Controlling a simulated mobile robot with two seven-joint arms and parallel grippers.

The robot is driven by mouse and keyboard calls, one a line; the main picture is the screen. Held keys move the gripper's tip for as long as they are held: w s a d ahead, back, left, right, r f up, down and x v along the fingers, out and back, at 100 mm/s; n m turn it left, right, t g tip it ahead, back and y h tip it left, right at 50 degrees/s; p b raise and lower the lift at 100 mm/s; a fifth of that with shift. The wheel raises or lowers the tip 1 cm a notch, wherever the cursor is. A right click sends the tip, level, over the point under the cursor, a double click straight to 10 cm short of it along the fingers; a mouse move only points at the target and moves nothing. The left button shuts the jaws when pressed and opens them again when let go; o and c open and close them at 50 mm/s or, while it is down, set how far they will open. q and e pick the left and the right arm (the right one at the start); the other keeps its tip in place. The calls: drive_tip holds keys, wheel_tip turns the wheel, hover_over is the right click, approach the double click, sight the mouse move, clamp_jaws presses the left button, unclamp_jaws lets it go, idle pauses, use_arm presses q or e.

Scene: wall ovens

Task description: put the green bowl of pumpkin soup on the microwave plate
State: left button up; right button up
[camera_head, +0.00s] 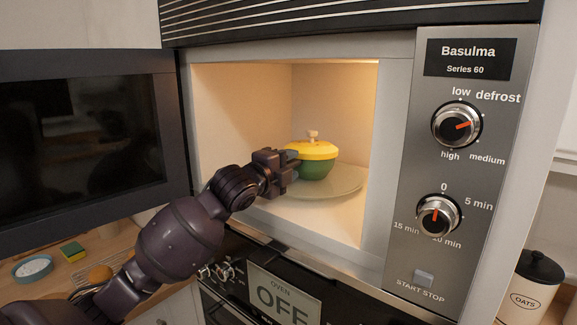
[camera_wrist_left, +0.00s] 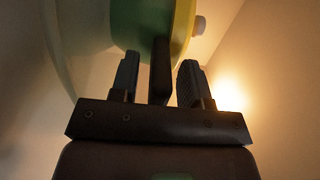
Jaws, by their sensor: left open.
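The green bowl (camera_head: 316,170) has a yellow lid (camera_head: 312,150) with a pale knob. It sits upright on the glass microwave plate (camera_head: 345,186) inside the lit microwave. The soup is hidden under the lid. My left gripper (camera_head: 292,165) is inside the microwave at the bowl's left side, with its jaws open. In the left wrist view, the green bowl (camera_wrist_left: 138,25) is just ahead of the fingers. A dark piece (camera_wrist_left: 160,70), seemingly the bowl's handle, stands between the two fingers, with gaps on both sides. My right gripper is not in view.
The microwave door (camera_head: 85,140) stands open at the left. The control panel (camera_head: 450,180) with two knobs is at the right. An oats jar (camera_head: 530,288) stands at lower right.

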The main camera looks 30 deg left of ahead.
use_arm(q)
drive_tip(key=s+b, duration=0.2)
drive_tip(key=s, duration=1)
drive_tip(key=shift+a, duration=0.35)
drive_tip(key=shift+r, duration=0.1)
